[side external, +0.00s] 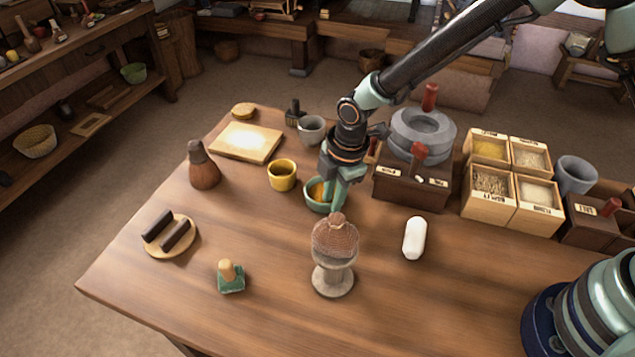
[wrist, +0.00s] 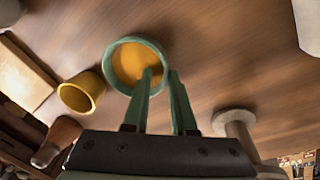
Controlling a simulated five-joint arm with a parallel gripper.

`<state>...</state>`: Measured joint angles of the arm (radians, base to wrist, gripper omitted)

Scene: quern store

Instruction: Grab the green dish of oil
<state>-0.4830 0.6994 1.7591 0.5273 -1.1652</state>
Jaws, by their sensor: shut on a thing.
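The green dish of oil (side external: 311,204) is a small round green bowl with orange-yellow oil inside, near the middle of the table. It also shows in the wrist view (wrist: 109,72). My gripper (side external: 335,204) comes down on its right side and is shut on its wall. In the wrist view my gripper (wrist: 161,74) has one finger inside the dish over the oil and the other outside. The dish looks level and appears to be at table height; I cannot tell whether it is slightly raised. My fingers hide part of its rim.
A yellow cup (side external: 282,177) stands just left of the dish. A brown ribbed object on a grey stand (side external: 333,281) is close in front. A white rounded block (side external: 414,238) lies right. The stone quern (side external: 422,133) and grain boxes (side external: 489,190) stand behind.

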